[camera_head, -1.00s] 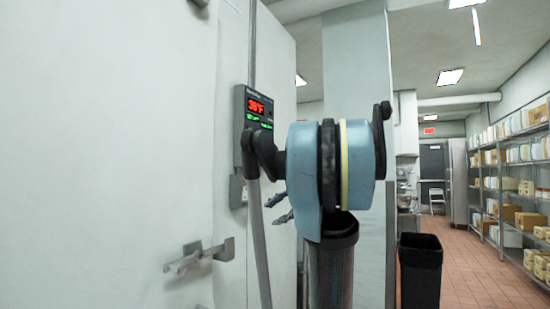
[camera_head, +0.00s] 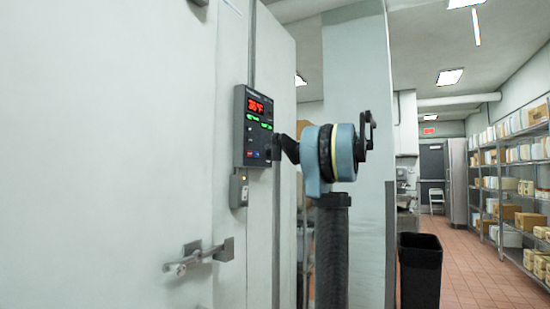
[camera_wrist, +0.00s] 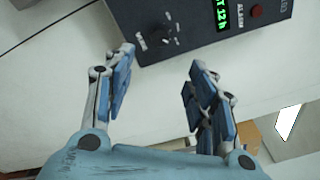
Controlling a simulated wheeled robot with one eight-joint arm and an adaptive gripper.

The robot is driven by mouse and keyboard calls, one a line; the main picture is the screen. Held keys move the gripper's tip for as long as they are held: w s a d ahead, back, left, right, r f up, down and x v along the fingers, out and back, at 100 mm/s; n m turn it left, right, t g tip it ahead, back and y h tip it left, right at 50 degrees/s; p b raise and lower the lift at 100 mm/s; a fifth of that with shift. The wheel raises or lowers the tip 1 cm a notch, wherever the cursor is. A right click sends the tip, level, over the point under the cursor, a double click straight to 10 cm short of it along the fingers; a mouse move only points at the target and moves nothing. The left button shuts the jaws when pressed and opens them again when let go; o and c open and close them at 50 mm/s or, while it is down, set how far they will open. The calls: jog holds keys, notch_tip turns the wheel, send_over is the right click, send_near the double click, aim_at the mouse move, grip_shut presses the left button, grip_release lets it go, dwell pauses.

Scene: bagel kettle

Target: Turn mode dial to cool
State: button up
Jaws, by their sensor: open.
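The control panel (camera_head: 253,112) is a dark box on the pale wall. It has a red temperature readout and green text in the head view. In the wrist view the panel (camera_wrist: 195,20) fills the top, tilted, with a small dark mode dial (camera_wrist: 163,36) near its lower left. White marks surround the dial; its exact setting is too small to read. My gripper (camera_wrist: 160,68) is open and empty, its blue fingers apart just below the panel. The dial lies above the gap between the fingertips, apart from them. In the head view my arm hides the fingers.
A red button (camera_wrist: 256,11) and a green display (camera_wrist: 221,15) sit right of the dial. A small grey box (camera_head: 238,190) is under the panel, and a door latch (camera_head: 198,256) is lower left. A black bin (camera_head: 420,270) and shelving stand right.

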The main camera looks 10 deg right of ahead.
aim_at(272, 153)
jog(key=x, duration=1.5)
jog(key=shift+a, duration=0.1)
jog(key=shift+c, duration=0.2)
